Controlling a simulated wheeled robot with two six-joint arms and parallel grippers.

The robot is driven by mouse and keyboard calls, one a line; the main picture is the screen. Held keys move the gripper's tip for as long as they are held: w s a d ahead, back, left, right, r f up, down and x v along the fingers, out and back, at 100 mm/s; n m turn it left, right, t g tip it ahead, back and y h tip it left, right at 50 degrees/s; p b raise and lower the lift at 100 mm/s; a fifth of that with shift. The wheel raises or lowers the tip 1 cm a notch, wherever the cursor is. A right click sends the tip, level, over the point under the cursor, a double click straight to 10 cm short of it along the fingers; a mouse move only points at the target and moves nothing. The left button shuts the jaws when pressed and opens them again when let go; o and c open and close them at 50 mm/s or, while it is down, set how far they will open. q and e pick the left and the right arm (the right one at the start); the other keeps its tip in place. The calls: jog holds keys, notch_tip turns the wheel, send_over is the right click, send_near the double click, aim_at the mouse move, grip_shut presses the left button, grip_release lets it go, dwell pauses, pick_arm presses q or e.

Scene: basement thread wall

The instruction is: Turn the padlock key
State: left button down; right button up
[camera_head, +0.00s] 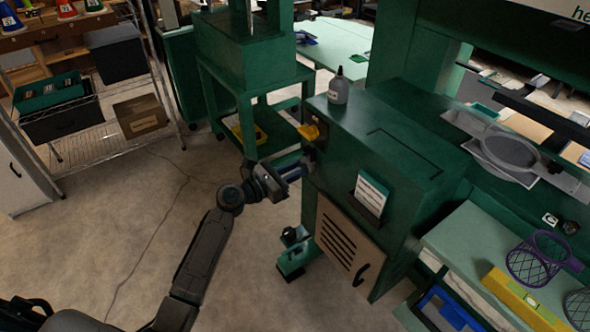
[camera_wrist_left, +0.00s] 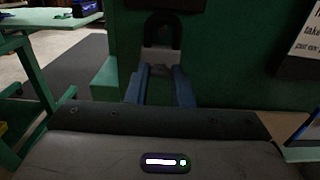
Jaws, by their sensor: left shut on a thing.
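The padlock hangs on the front of the green machine cabinet. In the left wrist view its dark shackle and grey body (camera_wrist_left: 163,56) show straight ahead, just beyond my fingertips. My left gripper (camera_head: 298,169) reaches the cabinet's left face, below a yellow knob. In the left wrist view the two blue fingers of the left gripper (camera_wrist_left: 161,76) close in at the lower edge of the padlock body. It is shut on the key there, which is too dark and small to make out clearly. My right gripper is not in view.
The green cabinet (camera_head: 385,150) has a bottle (camera_head: 338,87) on top, a paper label (camera_head: 371,193) and a slatted door (camera_head: 345,240). The yellow knob (camera_head: 308,132) is close above my gripper.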

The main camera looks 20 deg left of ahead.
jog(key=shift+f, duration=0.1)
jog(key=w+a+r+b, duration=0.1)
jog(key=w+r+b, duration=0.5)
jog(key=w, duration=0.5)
pick_arm(q)
jog(key=shift+m+b, duration=2)
jog(key=shift+m, duration=6.5)
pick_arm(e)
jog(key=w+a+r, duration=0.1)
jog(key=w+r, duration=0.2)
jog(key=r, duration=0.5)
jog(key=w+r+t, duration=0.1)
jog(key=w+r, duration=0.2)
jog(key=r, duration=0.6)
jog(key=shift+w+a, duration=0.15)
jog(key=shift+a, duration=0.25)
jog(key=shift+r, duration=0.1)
pick_arm(q)
jog(key=c, duration=1.2)
grip_release()
jog(key=shift+c, duration=0.2)
